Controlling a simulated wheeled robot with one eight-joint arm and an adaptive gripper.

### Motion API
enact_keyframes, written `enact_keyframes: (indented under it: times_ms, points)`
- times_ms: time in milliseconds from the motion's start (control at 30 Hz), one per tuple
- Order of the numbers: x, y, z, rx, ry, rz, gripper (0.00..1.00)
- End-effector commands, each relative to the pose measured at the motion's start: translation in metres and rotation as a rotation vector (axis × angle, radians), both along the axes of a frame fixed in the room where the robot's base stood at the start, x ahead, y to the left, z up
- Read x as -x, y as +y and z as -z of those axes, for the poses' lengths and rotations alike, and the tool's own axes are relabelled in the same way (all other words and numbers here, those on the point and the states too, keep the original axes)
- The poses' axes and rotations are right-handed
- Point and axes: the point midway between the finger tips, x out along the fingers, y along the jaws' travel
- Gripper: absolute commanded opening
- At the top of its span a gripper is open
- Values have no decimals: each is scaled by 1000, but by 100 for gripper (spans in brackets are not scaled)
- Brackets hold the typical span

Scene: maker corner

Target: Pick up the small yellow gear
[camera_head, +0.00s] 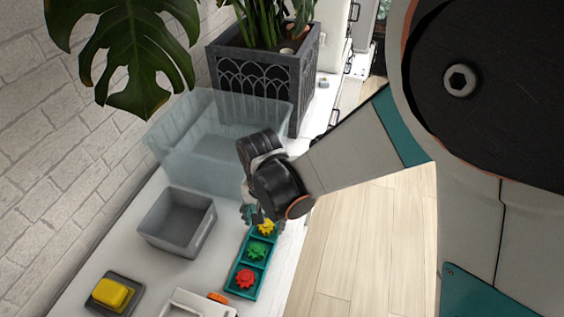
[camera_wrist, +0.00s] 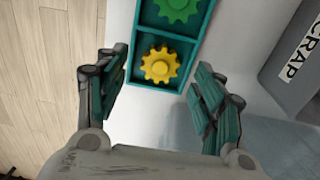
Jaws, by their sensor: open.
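The small yellow gear (camera_head: 266,227) lies in the far end compartment of a teal tray (camera_head: 236,291), on the white worktop. It also shows in the wrist view (camera_wrist: 160,65), lying flat with a center hole. A green gear (camera_head: 257,251) is in the middle compartment and a red gear (camera_head: 245,279) in the near one. My gripper (camera_wrist: 158,85) is open and empty, with one finger on each side of the tray's yellow-gear end, apart from the gear. In the head view my wrist hides most of the fingers.
A grey bin (camera_head: 177,222) stands left of the tray; the wrist view shows SCRAP on a grey bin (camera_wrist: 293,68). A clear tub (camera_head: 190,160) and dark planter (camera_head: 262,85) stand behind. The worktop's right edge is close to the tray.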

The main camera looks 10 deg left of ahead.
Motion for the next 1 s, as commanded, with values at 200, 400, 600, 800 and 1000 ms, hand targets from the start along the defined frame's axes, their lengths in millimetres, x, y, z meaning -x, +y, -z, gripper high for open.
enact_keyframes:
  times_ms: [200,400,600,800,1000]
  points:
    - [0,1,20,-1,0,-1,62]
    - [0,1,19,-1,0,-1,51]
    - [0,1,19,-1,0,-1,24]
    - [0,1,19,-1,0,-1,24]
    - [0,1,15,-1,0,0,24]
